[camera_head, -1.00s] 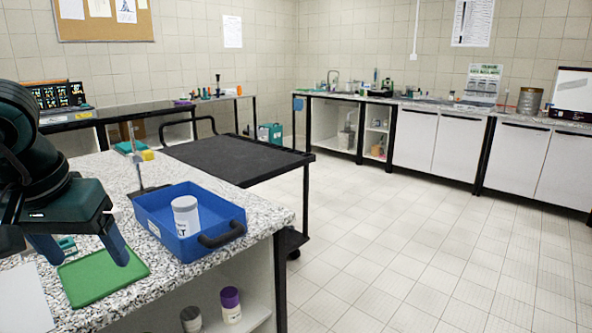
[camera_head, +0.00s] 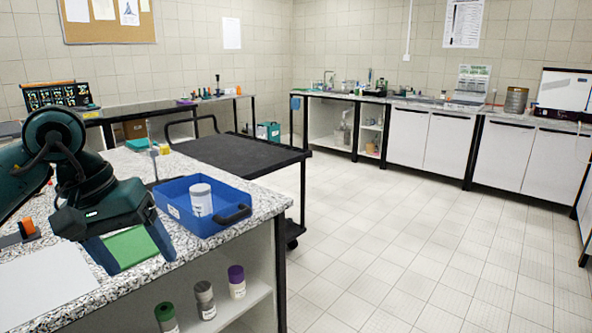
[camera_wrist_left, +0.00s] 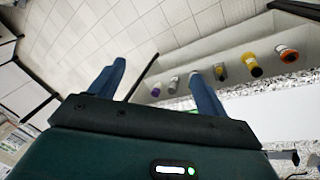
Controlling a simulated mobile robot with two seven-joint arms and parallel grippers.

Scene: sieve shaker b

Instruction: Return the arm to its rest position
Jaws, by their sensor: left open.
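My left gripper (camera_head: 134,250) is open and empty above the speckled counter (camera_head: 222,240), with its two blue fingers spread over the green mat (camera_head: 130,247). In the left wrist view the open fingers (camera_wrist_left: 158,85) have nothing between them but the shelf and floor behind. The forearm comes in from the left edge in the head view. My right gripper is in neither view.
A blue tray (camera_head: 175,213) holding a white jar (camera_head: 201,199) stands right of the gripper. A white sheet (camera_head: 45,285) lies at the front left. Several capped bottles, one purple-capped (camera_head: 236,281), stand on the shelf below. A black cart (camera_head: 240,157) stands behind; floor at right is clear.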

